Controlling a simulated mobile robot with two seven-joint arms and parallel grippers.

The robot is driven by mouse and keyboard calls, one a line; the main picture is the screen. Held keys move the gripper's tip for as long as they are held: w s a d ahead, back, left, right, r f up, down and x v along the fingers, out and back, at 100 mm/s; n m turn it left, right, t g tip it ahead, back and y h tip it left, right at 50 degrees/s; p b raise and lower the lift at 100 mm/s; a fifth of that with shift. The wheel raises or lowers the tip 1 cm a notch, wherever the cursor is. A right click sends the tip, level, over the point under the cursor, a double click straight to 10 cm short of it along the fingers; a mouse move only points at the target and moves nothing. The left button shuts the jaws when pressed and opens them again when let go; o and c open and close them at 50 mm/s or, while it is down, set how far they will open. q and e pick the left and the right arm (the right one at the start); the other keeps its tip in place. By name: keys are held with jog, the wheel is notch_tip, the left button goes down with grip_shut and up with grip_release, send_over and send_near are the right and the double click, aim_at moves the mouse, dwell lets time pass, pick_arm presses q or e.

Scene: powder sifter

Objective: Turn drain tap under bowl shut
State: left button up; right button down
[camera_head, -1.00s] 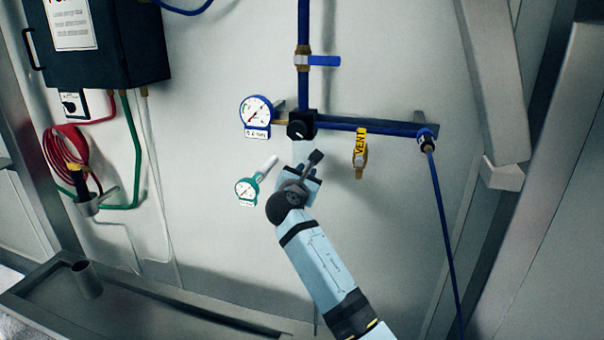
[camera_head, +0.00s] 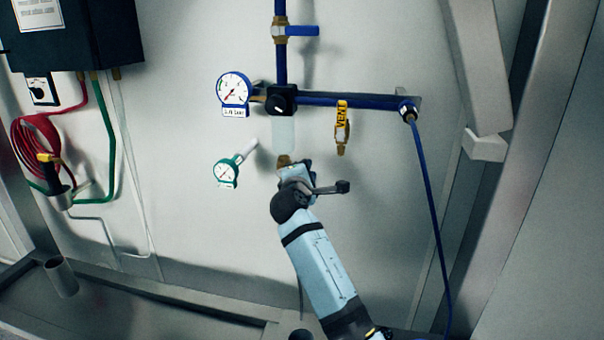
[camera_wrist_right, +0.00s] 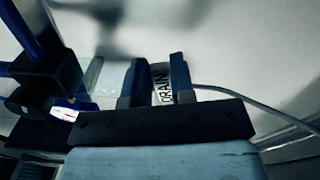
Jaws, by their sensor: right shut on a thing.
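The clear bowl (camera_head: 283,134) hangs under the black regulator (camera_head: 281,100) on the blue pipe. A brass piece of the drain tap (camera_head: 284,160) shows just below the bowl, right above my right gripper (camera_head: 297,168). The rest of the tap is hidden by the gripper. In the right wrist view, a white tag reading DRAIN (camera_wrist_right: 161,84) is between the two fingers of my right gripper, which is shut on the tap's handle. The bowl also shows left of the fingers. I cannot tell the tap's exact angle. My left gripper is not in view.
A blue-rimmed gauge (camera_head: 233,90) and a green gauge (camera_head: 227,172) sit left of the bowl. A yellow VENT valve (camera_head: 342,127) hangs to its right, and a blue-handled valve (camera_head: 301,31) is above. A metal trough (camera_head: 190,306) runs along the bottom.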

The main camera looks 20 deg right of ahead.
jog(key=shift+s+d+f+m+b, duration=0.1)
jog(key=shift+f+m+b, duration=0.65)
jog(key=shift+m, duration=0.2)
jog(key=shift+d+f+m+b, duration=0.1)
jog(key=shift+f+m+b, duration=0.5)
jog(key=shift+m+b, duration=0.3)
jog(key=c, duration=1)
grip_release()
jog(key=shift+o, duration=0.2)
jog(key=shift+s, duration=0.1)
